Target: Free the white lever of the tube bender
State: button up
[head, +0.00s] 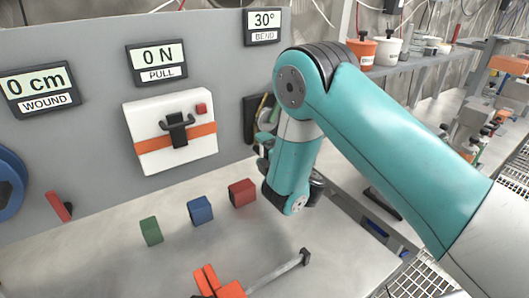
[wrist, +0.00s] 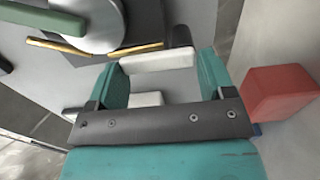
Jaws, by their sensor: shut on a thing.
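The tube bender shows in the wrist view as a grey disc (wrist: 95,22) on a dark plate, with copper-coloured tube pieces (wrist: 100,47) beside it and a green bar (wrist: 42,18) across its left side. My gripper (wrist: 160,70) has its teal fingers either side of a white bar, which looks like the white lever (wrist: 157,62). It is shut on that bar. A dark rounded piece stands just behind the lever's right end. In the head view my arm hides most of the bender (head: 252,118) and the lever. The display above reads 30° bend (head: 264,24).
A red block (wrist: 278,92) sits close to the right finger; it also shows on the bench (head: 242,192). Blue (head: 200,210) and green (head: 151,231) blocks stand left of it. An orange-red tool (head: 220,283) with a grey rod lies in front. A white panel box (head: 170,132) hangs left.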

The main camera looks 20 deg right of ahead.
jog(key=shift+r, duration=0.2)
jog(key=o, duration=0.8)
jog(key=shift+d, duration=0.1)
jog(key=shift+o, duration=0.3)
jog(key=shift+f, duration=0.1)
jog(key=shift+s+f, duration=0.1)
